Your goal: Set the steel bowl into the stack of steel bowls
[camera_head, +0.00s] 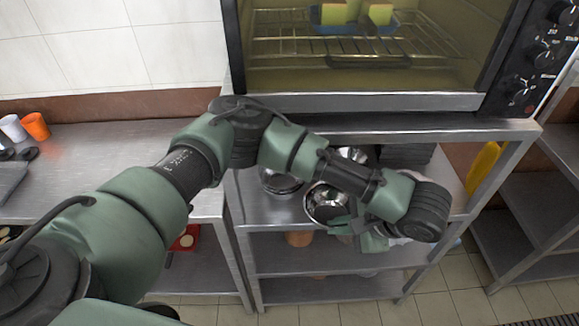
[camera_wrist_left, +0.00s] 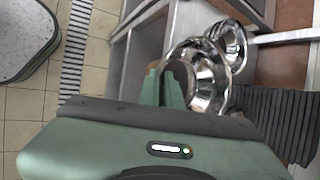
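A shiny steel bowl (camera_head: 322,205) is tilted at my left gripper (camera_head: 347,228), over the front part of the shelf under the oven. In the left wrist view this bowl (camera_wrist_left: 208,78) stands just beyond the two green fingers (camera_wrist_left: 162,88), which are close together at its rim. The fingers look shut on the rim. More steel bowls (camera_head: 280,184) sit on the shelf to the left and look nested in a stack. Another steel bowl (camera_head: 350,154) shows behind my forearm, partly hidden. One resting bowl (camera_wrist_left: 230,40) also shows in the wrist view. My right gripper is out of view.
Dark stacked trays (camera_head: 408,155) lie at the shelf's back right; they show in the wrist view too (camera_wrist_left: 275,120). The oven (camera_head: 365,102) stands above the shelf (camera_head: 256,208). A yellow item (camera_head: 484,166) is at the right. A steel counter (camera_head: 95,165) is at the left.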

